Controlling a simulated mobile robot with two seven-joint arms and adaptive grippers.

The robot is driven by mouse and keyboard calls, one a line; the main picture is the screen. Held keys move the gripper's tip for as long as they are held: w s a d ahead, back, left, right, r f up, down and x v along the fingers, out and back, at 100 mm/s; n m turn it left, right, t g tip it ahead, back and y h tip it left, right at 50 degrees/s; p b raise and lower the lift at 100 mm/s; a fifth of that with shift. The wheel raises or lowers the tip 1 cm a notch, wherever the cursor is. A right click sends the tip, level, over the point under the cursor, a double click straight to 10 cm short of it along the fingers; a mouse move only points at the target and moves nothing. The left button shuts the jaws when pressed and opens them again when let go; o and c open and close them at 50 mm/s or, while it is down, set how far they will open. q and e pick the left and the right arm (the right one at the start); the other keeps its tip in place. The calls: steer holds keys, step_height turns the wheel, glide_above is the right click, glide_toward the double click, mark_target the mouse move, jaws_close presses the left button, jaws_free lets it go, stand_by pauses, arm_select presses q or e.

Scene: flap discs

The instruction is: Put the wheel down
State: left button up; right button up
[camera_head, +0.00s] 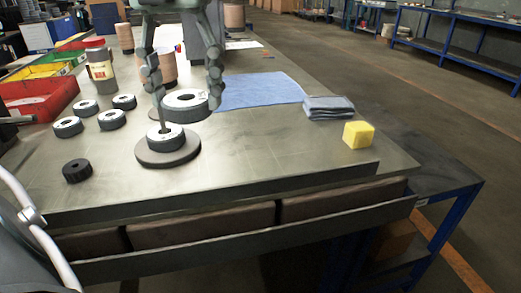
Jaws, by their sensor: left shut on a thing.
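My left gripper (185,88) comes down from the top, its two fingers on either side of a grey flap wheel (200,110) with a dark centre hole. It is shut on this wheel. The wheel is roughly level; the picture does not clearly show its height above the table. In front and a little left is a round dark base (187,154) with a thin upright rod (161,112). Another wheel (165,144) lies on that base around the rod. The held wheel appears to the right of the rod, not around it. My right gripper is not seen.
Several loose wheels (111,119) and a black ring (77,171) lie on the table's left. Red bin (45,97) and bottle (101,70) stand behind them. A blue cloth (258,90), folded cloth (328,107) and yellow cube (358,135) are right. The front middle (265,155) is clear.

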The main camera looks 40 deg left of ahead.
arm_select(q)
steer(key=w+d+f, duration=0.1)
steer(key=w+f, duration=0.1)
steer(key=w, duration=0.1)
steer(key=w+d+f, duration=0.2)
steer(key=w, duration=0.1)
steer(key=w+d+f+p, duration=0.1)
steer(key=w+d+f, duration=0.1)
steer(key=w, duration=0.1)
steer(key=shift+w+f, duration=0.35)
step_height(320, 180, down, 3)
steer(key=shift+f, duration=0.45)
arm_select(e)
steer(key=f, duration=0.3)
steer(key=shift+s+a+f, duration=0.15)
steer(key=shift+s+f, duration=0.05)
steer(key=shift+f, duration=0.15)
arm_select(q)
steer(key=shift+f, duration=0.1)
